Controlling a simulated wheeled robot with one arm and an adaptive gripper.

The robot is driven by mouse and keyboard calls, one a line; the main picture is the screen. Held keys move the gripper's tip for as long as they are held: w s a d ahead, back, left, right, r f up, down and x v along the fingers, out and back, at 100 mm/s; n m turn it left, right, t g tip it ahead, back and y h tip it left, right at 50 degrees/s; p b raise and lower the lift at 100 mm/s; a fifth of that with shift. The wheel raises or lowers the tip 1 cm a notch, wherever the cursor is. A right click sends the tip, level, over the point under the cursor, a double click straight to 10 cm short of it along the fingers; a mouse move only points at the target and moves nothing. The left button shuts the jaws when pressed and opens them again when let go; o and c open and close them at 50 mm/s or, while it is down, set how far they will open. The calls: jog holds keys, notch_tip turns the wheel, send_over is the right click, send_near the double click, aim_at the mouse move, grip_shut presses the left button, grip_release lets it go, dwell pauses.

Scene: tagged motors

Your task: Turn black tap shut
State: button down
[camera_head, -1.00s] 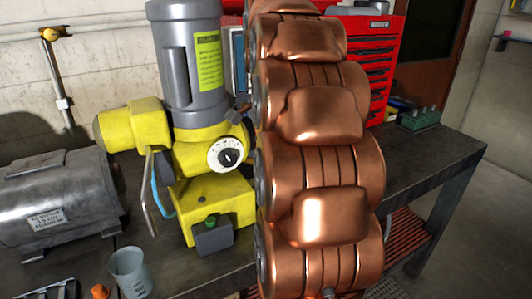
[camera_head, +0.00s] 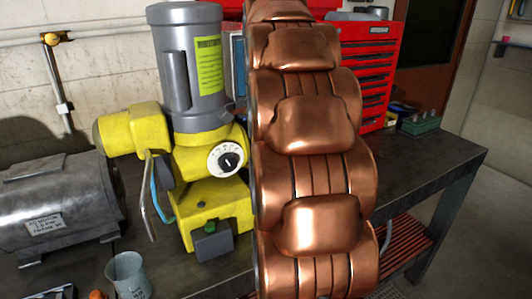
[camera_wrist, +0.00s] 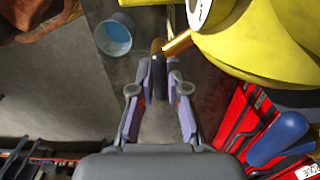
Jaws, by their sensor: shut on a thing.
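The black tap (camera_wrist: 157,74) shows in the wrist view as a dark lever, with a brass-coloured stem (camera_wrist: 178,42) running toward the yellow pump body (camera_wrist: 262,38). My gripper (camera_wrist: 160,86) is shut on the black lever, one finger on each side. In the head view my copper arm covers the gripper and the tap. There the yellow pump (camera_head: 215,205) stands on the bench, with a grey motor (camera_head: 185,75) on top and a white dial (camera_head: 227,161) on its front.
A grey electric motor (camera_head: 75,200) lies at the left of the bench (camera_head: 415,165). A pale cup (camera_head: 128,275) stands in front of the pump, also in the wrist view (camera_wrist: 114,35). A red tool cabinet (camera_head: 365,60) stands behind my arm. The bench's right end is mostly clear.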

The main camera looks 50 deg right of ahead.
jog(key=c, duration=1.2)
grip_release()
jog(key=shift+o, duration=0.2)
